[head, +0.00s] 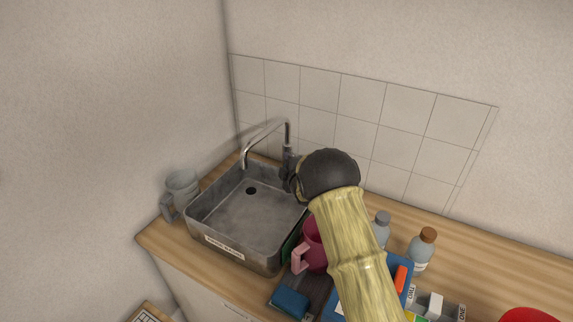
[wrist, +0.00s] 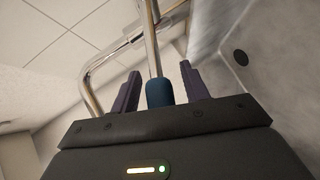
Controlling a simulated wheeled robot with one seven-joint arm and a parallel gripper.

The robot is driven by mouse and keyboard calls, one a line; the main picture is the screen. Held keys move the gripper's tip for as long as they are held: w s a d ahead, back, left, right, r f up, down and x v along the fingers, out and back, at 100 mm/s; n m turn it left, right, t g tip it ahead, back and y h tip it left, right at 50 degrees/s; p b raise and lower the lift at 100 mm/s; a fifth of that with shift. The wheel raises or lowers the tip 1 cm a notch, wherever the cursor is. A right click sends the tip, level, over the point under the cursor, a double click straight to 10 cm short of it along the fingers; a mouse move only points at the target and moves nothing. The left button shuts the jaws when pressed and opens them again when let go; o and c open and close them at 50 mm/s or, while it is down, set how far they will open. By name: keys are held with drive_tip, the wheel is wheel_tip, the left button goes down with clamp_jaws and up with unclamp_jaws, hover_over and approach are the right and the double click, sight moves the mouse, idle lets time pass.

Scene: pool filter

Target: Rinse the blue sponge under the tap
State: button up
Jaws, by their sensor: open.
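The blue sponge (head: 290,303) lies on a dark surface on the counter, in front of the sink's right corner. The chrome tap (head: 287,134) stands at the back of the grey metal sink (head: 230,212), its spout curving over the basin. My gripper (head: 290,172) is at the tap's lower part, partly hidden by my wrist in the head view. In the wrist view my gripper (wrist: 160,70) is open, with purple fingers either side of a dark blue cylindrical grip (wrist: 159,93) on a chrome rod. Contact with the grip cannot be told. No running water is visible.
A pink-handled mug (head: 303,258) stands right of the sink. Two bottles (head: 424,247) stand behind a blue container (head: 400,271) holding an orange item. A grey jug (head: 182,188) is left of the sink. A red object (head: 530,315) is at the lower right. The basin looks empty.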

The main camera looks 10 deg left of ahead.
drive_tip(key=c, duration=0.6)
drive_tip(key=shift+a, duration=0.1)
clamp_jaws()
